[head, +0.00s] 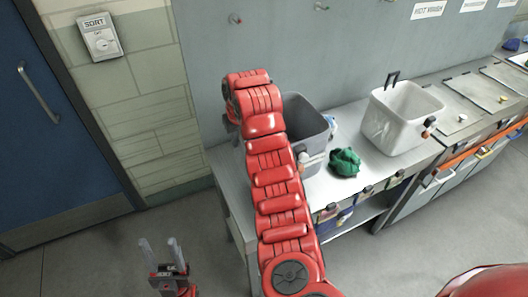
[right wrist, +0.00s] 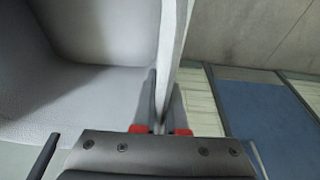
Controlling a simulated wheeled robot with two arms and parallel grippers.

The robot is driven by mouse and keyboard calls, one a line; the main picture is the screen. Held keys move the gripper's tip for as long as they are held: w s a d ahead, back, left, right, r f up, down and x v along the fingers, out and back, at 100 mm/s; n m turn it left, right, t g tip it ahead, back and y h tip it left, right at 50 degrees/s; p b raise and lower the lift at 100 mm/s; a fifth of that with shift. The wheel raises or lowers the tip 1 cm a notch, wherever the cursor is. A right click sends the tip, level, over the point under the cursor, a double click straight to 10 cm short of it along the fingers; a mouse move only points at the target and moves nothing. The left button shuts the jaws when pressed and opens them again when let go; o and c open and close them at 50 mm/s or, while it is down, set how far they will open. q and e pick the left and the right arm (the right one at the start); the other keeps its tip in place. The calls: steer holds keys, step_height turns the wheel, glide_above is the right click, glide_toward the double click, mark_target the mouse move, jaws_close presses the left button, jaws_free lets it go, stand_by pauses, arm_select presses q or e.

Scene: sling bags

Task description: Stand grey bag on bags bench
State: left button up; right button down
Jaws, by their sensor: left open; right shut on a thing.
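The grey bag (head: 307,122) is an open-topped, box-like bag, standing upright over the left part of the bags bench (head: 228,178). My right arm covers its left side, and I cannot tell whether its base rests on the bench. In the right wrist view my right gripper (right wrist: 164,92) is shut on a thin grey wall of the bag (right wrist: 112,92), with the hollow inside to the left. In the head view that gripper is mostly hidden behind its own arm. My left gripper (head: 164,256) is open and empty, fingers up, low at the left over the floor.
On the bench a crumpled green cloth-like thing (head: 344,162) lies right of the grey bag. A white open-topped bag (head: 401,117) with a dark handle stands further right. A counter with trays (head: 470,125) adjoins. A blue door (head: 50,130) is at left.

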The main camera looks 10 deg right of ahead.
mark_target(241, 162)
steer(key=x, duration=0.2)
steer(key=p+x, duration=0.1)
steer(key=s+p+x, duration=0.1)
steer(key=x, duration=0.1)
steer(key=shift+d+f, duration=0.3)
steer(key=shift+f, duration=0.15)
step_height(241, 162, down, 4)
steer(key=shift+p, duration=1.2)
steer(key=shift+f, duration=0.1)
steer(key=c, duration=1)
jaws_free()
steer(key=shift+o, duration=0.2)
